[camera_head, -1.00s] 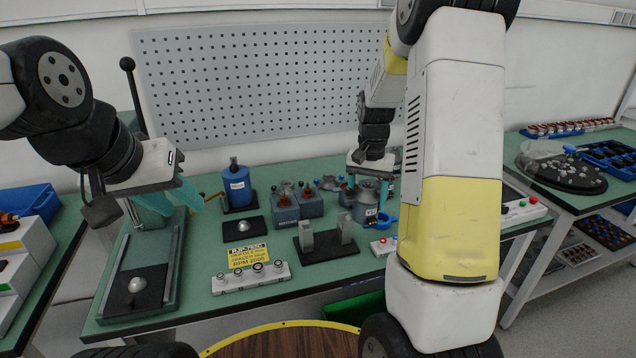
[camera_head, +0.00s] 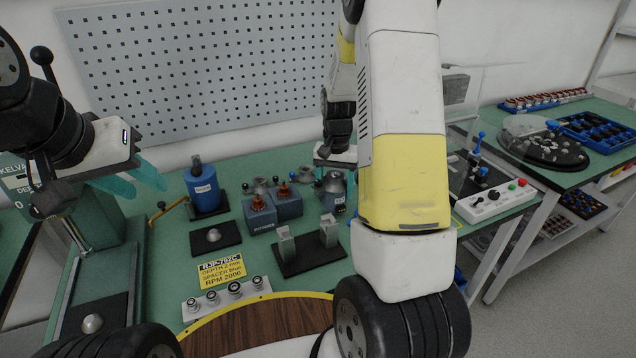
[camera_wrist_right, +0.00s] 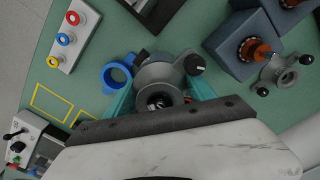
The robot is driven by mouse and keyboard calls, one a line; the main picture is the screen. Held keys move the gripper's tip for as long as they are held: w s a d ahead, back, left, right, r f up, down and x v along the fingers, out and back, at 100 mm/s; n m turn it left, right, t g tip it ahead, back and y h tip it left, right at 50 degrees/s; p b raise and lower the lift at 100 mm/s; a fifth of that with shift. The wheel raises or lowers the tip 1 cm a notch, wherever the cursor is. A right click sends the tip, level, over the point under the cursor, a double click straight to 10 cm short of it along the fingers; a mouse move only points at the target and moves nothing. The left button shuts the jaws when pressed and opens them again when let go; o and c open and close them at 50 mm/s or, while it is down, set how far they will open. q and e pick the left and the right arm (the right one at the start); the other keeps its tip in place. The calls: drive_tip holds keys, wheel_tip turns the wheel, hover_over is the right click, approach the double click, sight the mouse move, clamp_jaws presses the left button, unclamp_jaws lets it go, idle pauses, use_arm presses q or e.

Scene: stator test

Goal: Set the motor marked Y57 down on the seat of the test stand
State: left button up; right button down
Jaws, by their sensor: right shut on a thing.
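My right gripper (camera_head: 335,158) points down, shut on a grey metal motor (camera_head: 333,186) with a small white label too small to read. The right wrist view shows the motor (camera_wrist_right: 160,80) between the teal fingers of my right gripper (camera_wrist_right: 160,97); I cannot tell whether it touches the bench. My left gripper (camera_head: 135,182) is open and empty at the left, its teal fingers apart. A dark base with two upright metal blocks (camera_head: 296,262) stands in front of the motor. I cannot tell for certain which fixture is the test stand.
A blue cylinder (camera_head: 205,192), blue-grey boxes with copper tops (camera_head: 259,215) and a yellow sign (camera_head: 221,268) stand left of the motor. A blue ring (camera_wrist_right: 117,75) sits close beside it. A switch box (camera_head: 492,200) is at right. My right arm hides part of the bench.

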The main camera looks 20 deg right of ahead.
sight(334, 198)
drive_tip(key=shift+f, duration=1.9)
drive_tip(key=shift+c, duration=1.6)
unclamp_jaws()
drive_tip(key=shift+f, duration=0.15)
